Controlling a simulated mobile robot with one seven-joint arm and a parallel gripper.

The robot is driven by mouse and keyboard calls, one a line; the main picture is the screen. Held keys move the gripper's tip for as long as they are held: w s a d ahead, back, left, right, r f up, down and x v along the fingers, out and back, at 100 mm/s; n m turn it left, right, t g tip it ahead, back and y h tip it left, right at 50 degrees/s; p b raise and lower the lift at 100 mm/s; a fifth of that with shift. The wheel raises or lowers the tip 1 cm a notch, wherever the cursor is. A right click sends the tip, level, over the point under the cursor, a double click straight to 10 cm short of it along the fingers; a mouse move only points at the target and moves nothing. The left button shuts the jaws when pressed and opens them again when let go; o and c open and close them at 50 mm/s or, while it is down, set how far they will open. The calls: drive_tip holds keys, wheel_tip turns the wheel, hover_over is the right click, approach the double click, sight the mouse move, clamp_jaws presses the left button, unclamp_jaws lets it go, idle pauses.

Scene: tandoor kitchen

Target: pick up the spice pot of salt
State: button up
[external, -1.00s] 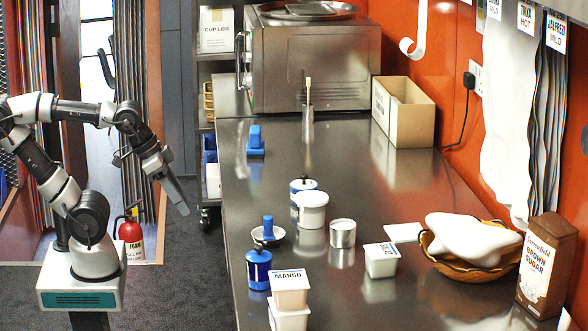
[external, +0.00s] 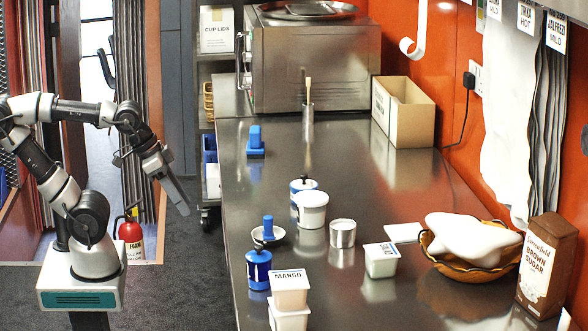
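I cannot tell for sure which container is the spice pot of salt. A blue pot with a dark knob on top (external: 258,271) stands near the counter's left edge. A similar blue and white pot (external: 302,184) stands farther back, partly hidden by a white tub (external: 311,211). A small white square tub (external: 381,263) has a lid label too small to read. My gripper (external: 183,208) hangs in the air left of the counter, pointing down, apart from all the pots. It is seen side-on, so its finger opening does not show.
Stacked tubs marked MANGO (external: 289,293) stand at the front. A small dish with a blue-handled thing (external: 268,236), a metal tin (external: 342,234), a basket with white cloth (external: 460,262) and a brown sugar box (external: 545,268) share the counter (external: 400,190). A fire extinguisher (external: 131,240) stands behind my arm.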

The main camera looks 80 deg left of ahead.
drive_tip(key=o, duration=0.8)
drive_tip(key=shift+c, duration=0.2)
drive_tip(key=w+d+r+m+g+h+p, duration=0.1)
drive_tip(key=w+d+r+m+p, duration=0.15)
drive_tip(key=w+r+p, duration=0.7)
drive_tip(key=m+g+h+p, duration=0.2)
drive_tip(key=m+p, duration=0.5)
drive_tip(key=p, duration=0.2)
hover_over(341, 224)
drive_tip(key=s+a, duration=0.4)
drive_tip(key=a, duration=0.1)
drive_tip(key=x, duration=0.7)
drive_tip(key=b+x, duration=0.1)
drive_tip(key=x, duration=0.2)
drive_tip(key=shift+w+d+f, duration=0.15)
drive_tip(key=shift+w+f, duration=0.1)
drive_tip(key=shift+w, duration=0.15)
drive_tip(key=shift+d+x, duration=0.15)
drive_tip(key=shift+x, duration=1.45)
drive_tip(key=shift+d+x, duration=0.15)
drive_tip(key=shift+x, duration=1.45)
